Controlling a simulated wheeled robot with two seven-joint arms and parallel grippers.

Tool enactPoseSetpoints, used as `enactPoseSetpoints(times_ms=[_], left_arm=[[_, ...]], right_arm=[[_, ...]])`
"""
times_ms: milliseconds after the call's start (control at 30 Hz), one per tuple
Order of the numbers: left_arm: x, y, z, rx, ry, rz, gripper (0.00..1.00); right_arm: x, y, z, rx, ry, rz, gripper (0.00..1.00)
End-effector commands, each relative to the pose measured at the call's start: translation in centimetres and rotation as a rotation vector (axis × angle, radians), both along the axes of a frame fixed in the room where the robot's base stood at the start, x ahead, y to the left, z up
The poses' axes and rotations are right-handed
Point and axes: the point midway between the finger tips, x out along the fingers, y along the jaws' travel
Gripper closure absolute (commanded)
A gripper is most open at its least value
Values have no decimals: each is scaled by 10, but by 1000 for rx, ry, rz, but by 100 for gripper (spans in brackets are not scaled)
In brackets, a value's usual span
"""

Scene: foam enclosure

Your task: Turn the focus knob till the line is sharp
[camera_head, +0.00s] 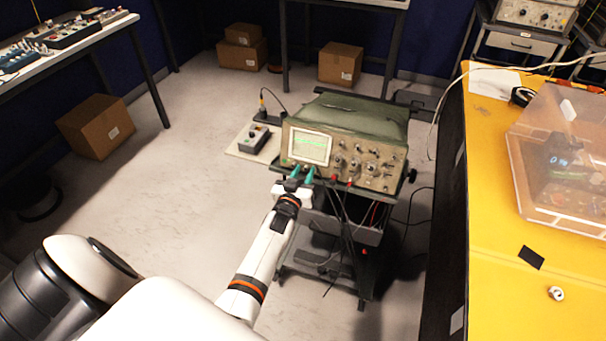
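A green-cased oscilloscope (352,118) stands on a dark cart. Its small screen (309,146) shows a green trace; how sharp the line is cannot be made out at this size. Several knobs sit on the panel right of the screen (355,163). The focus knob cannot be singled out. My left gripper (301,174) is at the front panel's lower left, just below the screen. Its two teal fingers stand apart with a gap between them. Whether a small knob sits between them is hidden or too small to tell. My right gripper is not in view.
Cables hang below the front panel around the cart (318,254). A yellow table (490,250) with a clear bin (560,205) stands at right. Open floor lies to the left.

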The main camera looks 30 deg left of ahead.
Motion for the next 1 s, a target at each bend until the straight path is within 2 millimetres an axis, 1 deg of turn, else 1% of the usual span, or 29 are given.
enactPoseSetpoints(times_ms=[167,200,400,633,767,1000], left_arm=[[0,0,0,0,0,0,66],[0,0,0,0,0,0,67],[0,0,0,0,1,0,100],[0,0,0,-10,-1,3,100],[0,-1,-1,-44,-9,15,100],[0,-3,-1,-178,-40,59,100]], right_arm=[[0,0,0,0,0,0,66],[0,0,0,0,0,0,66],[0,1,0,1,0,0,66],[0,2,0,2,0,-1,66],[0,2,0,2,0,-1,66],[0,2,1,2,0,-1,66]])
